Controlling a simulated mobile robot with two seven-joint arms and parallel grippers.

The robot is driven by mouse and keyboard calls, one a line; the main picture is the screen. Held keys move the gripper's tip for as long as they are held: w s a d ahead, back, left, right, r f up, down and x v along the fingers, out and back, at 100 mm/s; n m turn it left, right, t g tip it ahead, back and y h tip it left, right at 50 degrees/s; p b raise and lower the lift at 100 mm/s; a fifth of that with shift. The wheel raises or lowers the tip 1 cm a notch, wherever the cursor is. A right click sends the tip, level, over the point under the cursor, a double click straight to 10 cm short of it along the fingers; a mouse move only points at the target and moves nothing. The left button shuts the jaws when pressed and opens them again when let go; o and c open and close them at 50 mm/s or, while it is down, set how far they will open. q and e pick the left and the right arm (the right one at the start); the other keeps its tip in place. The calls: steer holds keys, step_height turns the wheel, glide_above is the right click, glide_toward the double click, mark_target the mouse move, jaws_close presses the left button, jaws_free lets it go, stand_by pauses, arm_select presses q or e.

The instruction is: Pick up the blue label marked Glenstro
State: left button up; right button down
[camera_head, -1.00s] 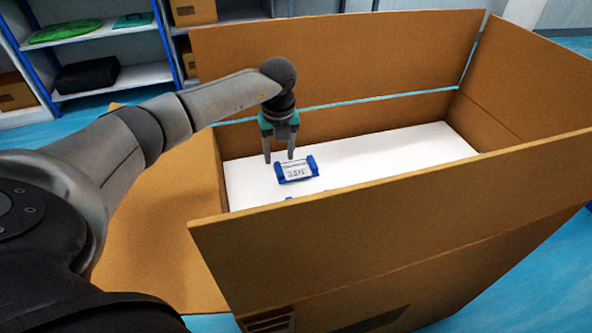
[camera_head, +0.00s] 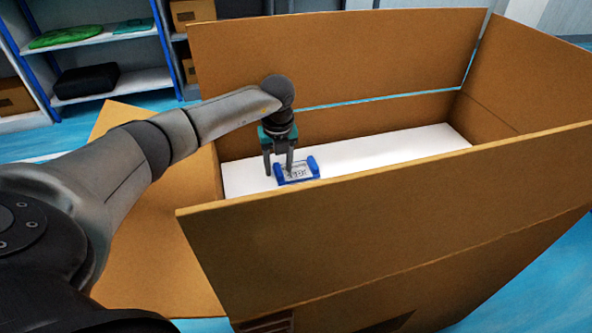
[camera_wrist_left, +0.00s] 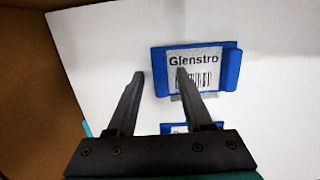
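The blue label marked Glenstro (camera_head: 310,169) lies on the white surface inside the cardboard box. In the left wrist view the blue label (camera_wrist_left: 230,72) shows its printed name and a barcode. My left gripper (camera_head: 279,174) is open over the label's left part. In the left wrist view the fingers of my left gripper (camera_wrist_left: 160,74) are apart with nothing between them. One fingertip overlaps the barcode; the other is left of the label. I cannot tell whether the fingertip touches it. My right gripper is not in view.
A second blue label (camera_wrist_left: 176,128) shows partly behind the gripper in the left wrist view. The cardboard box (camera_head: 400,205) has tall walls and flaps around the white surface (camera_head: 400,145). The white surface is clear to the right. Shelves (camera_head: 105,85) stand behind at left.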

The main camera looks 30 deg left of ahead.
arm_select(q)
jaws_close()
steer(key=shift+r, duration=0.15)
stand_by(0.5)
